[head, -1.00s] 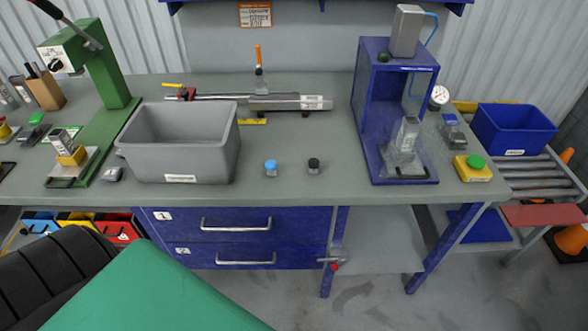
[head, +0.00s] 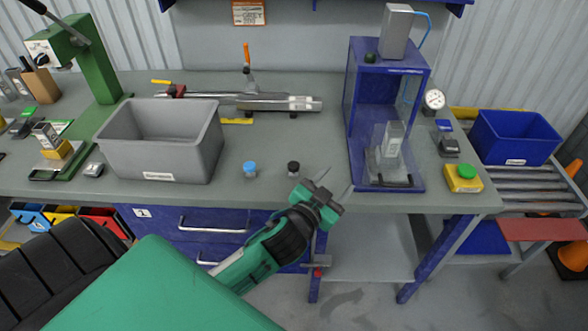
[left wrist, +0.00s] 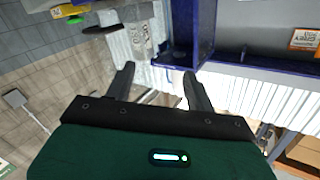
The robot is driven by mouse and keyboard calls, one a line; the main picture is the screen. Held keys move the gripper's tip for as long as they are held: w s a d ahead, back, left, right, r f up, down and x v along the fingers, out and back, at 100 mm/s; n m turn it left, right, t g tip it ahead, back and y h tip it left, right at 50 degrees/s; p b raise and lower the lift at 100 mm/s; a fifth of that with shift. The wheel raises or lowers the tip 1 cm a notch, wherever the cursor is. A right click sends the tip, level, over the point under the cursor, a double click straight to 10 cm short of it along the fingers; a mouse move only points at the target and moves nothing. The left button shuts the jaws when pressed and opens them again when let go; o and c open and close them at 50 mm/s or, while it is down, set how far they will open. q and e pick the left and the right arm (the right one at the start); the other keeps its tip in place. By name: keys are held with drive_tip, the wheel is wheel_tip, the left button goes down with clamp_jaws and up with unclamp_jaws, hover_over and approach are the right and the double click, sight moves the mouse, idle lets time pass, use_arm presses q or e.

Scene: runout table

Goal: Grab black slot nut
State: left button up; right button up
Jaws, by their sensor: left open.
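I cannot make out the black slot nut in the left wrist view. My right gripper is not in view.
A grey bin (head: 160,146) stands left of the small pieces. A blue press frame (head: 357,160) with a clear guard stands to the right. A long metal clamp fixture (head: 260,102) lies behind. The table (head: 270,140) is clear around the two pieces.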

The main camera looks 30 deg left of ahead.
use_arm(q)
drive_tip(key=w+d+r+m+t+h, duration=0.2)
drive_tip(key=d+r+m+h, duration=0.55)
drive_tip(key=r+h, duration=0.3)
drive_tip(key=s+d+r+m+g+h, duration=0.1)
drive_tip(key=d+r+m+g+h, duration=0.2)
drive_tip(key=d+m+g+h, duration=0.45)
drive_tip(key=m+g+y, duration=0.6)
drive_tip(key=g+y, duration=0.5)
drive_tip(key=y, duration=0.9)
approach(294, 164)
drive_tip(key=f, duration=0.3)
drive_tip(key=f+p, duration=0.1)
drive_tip(key=f, duration=0.1)
drive_tip(key=shift+w+a+f+p, duration=0.2)
drive_tip(key=shift+a+f+p, duration=0.05)
drive_tip(key=shift+f+p, duration=0.4)
drive_tip(key=shift+f, duration=0.2)
wheel_tip(294, 164, down, 4)
drive_tip(key=shift+w+a+r+p, duration=0.2)
drive_tip(key=shift+p, duration=0.45)
drive_tip(key=shift+f, duration=0.4)
drive_tip(key=c, duration=1)
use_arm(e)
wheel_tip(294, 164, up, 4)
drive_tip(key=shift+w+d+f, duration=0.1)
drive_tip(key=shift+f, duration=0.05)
